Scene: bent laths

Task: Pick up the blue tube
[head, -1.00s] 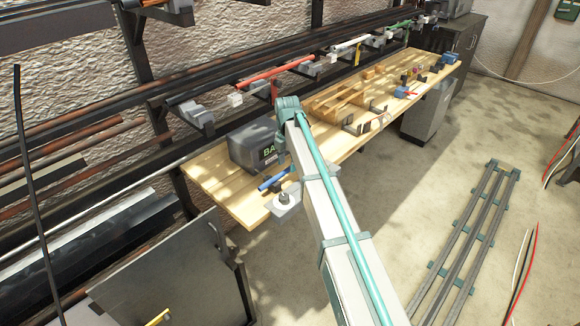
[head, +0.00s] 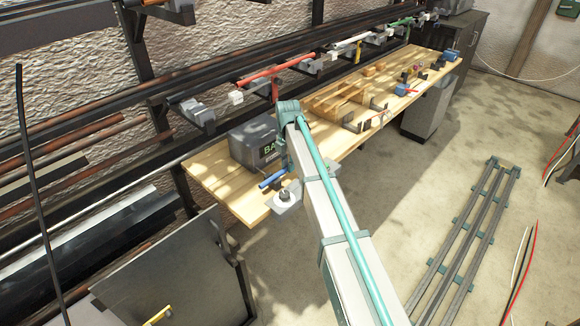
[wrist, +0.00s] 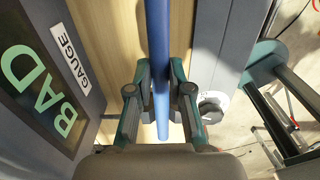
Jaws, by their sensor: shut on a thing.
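The blue tube (wrist: 159,40) runs lengthwise through the middle of the wrist view, between the two fingers of my gripper (wrist: 159,90). The fingers are shut on it, one on each side, and its near end shows just past them. In the head view the blue tube (head: 271,181) shows as a short piece at the near end of the wooden bench, beside the grey box. My arm hides much of the gripper there. I cannot tell whether the tube is clear of the bench.
The dark box marked BAD GAUGE (wrist: 40,90) is close on the left in the wrist view. The wooden bench (head: 215,175) carries several timber pieces and small tools farther back. A loaded rack stands behind it.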

